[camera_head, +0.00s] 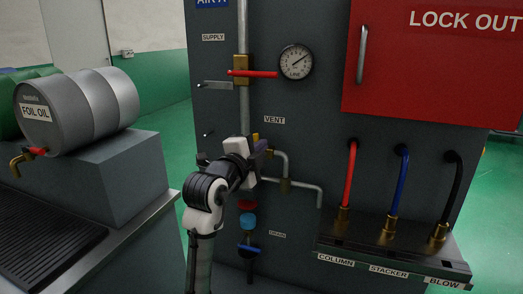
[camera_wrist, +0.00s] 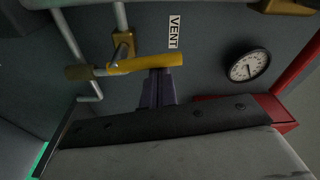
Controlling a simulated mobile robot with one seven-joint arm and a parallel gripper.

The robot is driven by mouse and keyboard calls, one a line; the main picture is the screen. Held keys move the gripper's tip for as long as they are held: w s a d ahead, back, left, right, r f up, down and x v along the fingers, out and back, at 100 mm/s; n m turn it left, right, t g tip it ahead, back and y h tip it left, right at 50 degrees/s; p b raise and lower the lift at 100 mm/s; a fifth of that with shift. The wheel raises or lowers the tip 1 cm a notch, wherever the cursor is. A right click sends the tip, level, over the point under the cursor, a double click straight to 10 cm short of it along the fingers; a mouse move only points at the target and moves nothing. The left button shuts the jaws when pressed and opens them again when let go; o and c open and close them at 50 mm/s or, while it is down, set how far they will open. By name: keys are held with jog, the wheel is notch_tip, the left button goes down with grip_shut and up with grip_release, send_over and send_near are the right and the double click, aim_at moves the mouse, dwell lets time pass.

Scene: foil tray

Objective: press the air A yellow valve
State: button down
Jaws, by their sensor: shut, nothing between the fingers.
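The yellow valve handle (camera_wrist: 135,65) is a bar beside the VENT label in the wrist view, joined to a brass valve body on the grey pipe. In the head view only a small yellow bit (camera_head: 255,136) shows behind my wrist. My gripper (camera_wrist: 160,73) is shut and empty, its dark purple fingers together. The fingertips are at the bar's lower edge in the wrist view, near its right end. I cannot tell whether they touch. In the head view my gripper (camera_head: 263,147) is below the VENT label, and my arm hides most of the valve.
A red-handled SUPPLY valve (camera_head: 252,73) and a gauge (camera_head: 296,61) are above. A bent grey pipe (camera_head: 295,184) runs right of my gripper. Red and blue knobs (camera_head: 248,221) lie below. A hose shelf (camera_head: 390,235) and red LOCK OUT box (camera_head: 440,80) stand right.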

jog(key=w+a+f+n+t+y+b, duration=0.1)
jog(key=a+n, duration=0.4)
jog(key=n, duration=1.1)
notch_tip(320, 180, down, 2)
jog(key=shift+w+a+f+t+y+b, duration=0.15)
jog(key=shift+w+t+y+b, duration=0.3)
jog(key=shift+b, duration=0.55)
jog(key=shift+s, duration=0.1)
notch_tip(320, 180, up, 5)
jog(key=p, duration=0.4)
jog(key=f+b+v, duration=0.1)
jog(key=b+v, duration=0.3)
jog(key=v, duration=0.5)
jog(key=shift+f, duration=0.15)
